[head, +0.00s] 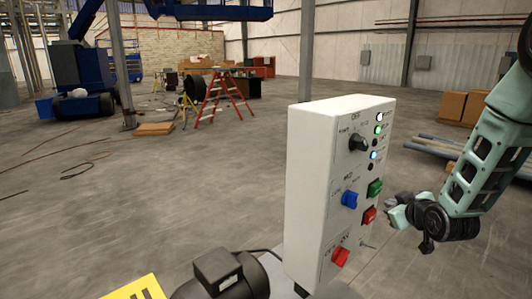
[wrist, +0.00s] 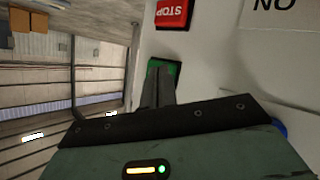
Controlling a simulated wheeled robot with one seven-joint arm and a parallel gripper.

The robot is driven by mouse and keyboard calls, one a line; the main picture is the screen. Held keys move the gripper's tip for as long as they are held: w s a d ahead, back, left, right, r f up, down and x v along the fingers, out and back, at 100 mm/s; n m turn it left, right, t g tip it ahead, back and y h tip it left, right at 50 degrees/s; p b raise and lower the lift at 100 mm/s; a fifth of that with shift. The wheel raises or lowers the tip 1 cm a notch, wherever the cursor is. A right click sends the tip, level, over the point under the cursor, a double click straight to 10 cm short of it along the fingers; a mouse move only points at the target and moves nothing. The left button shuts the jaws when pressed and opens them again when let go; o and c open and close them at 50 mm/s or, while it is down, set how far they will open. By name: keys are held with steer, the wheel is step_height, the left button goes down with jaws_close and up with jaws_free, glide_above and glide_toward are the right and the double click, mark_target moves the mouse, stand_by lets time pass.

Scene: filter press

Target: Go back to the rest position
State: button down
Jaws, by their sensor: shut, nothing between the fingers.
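My gripper (head: 394,211) is at the right of the white control box (head: 310,190), in front of its button face. Its fingers also show in the wrist view (wrist: 159,88), shut together with nothing between them. They overlap the green button (wrist: 172,68) there, which shows in the head view too (head: 375,188). I cannot tell whether they touch it. The red STOP button (wrist: 173,13) lies beside the green one and is also in the head view (head: 370,215).
The box face also carries a black knob (head: 359,142), a blue knob (head: 349,200), a red knob (head: 340,257) and several lamps. A dark motor-like part (head: 228,275) stands at the lower front. Pipes (head: 440,149) lie behind my arm. Open floor lies left of the box.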

steer(key=s+a+n+g+y+b, duration=0.1)
steer(key=s+a+g, duration=0.2)
steer(key=s+a, duration=0.55)
steer(key=s+a+g+y+b, duration=0.15)
steer(key=s+a+g, duration=0.3)
steer(key=a, duration=0.65)
steer(key=s+a+n+g+h+b, duration=0.1)
steer(key=s+a+g, duration=0.1)
steer(key=s, duration=1)
steer(key=s+a+n+g, duration=0.1)
steer(key=s+a+g, duration=0.2)
steer(key=s, duration=0.8)
steer(key=shift+s+r+g+h+b, duration=0.15)
steer(key=shift+s+g+h+b, duration=0.2)
steer(key=shift+a, duration=0.1)
